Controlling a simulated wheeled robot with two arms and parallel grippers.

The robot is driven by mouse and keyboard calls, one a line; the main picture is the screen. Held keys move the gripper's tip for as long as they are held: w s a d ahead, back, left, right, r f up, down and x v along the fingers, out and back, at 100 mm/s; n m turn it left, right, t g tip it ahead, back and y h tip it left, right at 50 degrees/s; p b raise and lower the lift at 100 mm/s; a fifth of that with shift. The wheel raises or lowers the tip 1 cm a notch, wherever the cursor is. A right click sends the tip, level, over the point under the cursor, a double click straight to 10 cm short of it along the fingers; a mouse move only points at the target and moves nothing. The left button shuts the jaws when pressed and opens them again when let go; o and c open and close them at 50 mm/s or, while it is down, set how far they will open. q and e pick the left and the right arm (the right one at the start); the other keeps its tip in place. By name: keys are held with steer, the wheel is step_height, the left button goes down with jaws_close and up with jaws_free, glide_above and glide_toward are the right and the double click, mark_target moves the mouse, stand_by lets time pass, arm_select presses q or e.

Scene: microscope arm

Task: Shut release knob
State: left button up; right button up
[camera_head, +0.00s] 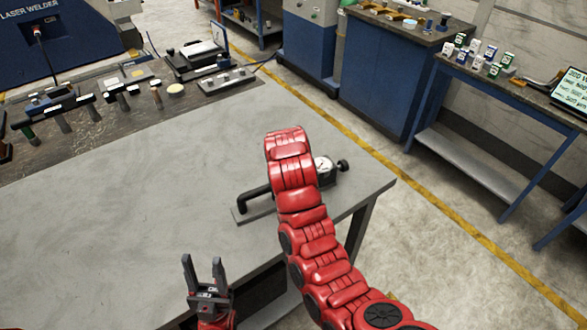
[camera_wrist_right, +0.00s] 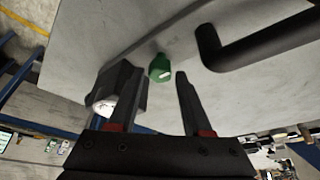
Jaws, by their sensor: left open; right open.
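A bench device with a black bar handle (camera_head: 252,196), a round dial (camera_head: 323,165) and a black side knob (camera_head: 343,166) sits near the right corner of the grey table. My red right arm covers its middle in the head view. In the right wrist view a green knob (camera_wrist_right: 160,68) with a white mark shows between the finger ends, beside the dark dial body (camera_wrist_right: 118,82) and the black handle (camera_wrist_right: 255,42). My right gripper (camera_wrist_right: 157,90) is open there; I cannot tell whether it touches the knob. My left gripper (camera_head: 205,268) is open and empty near the table's front edge.
The grey table (camera_head: 150,190) is mostly bare. Several hand tools (camera_head: 90,102) lie on a dark mat at the back left. A blue cabinet (camera_head: 385,80) and a shelf bench (camera_head: 490,110) stand across the floor, past a yellow floor line.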

steer(key=p+v, duration=0.7)
steer(key=v, duration=0.9)
steer(key=shift+s+r+p, duration=0.3)
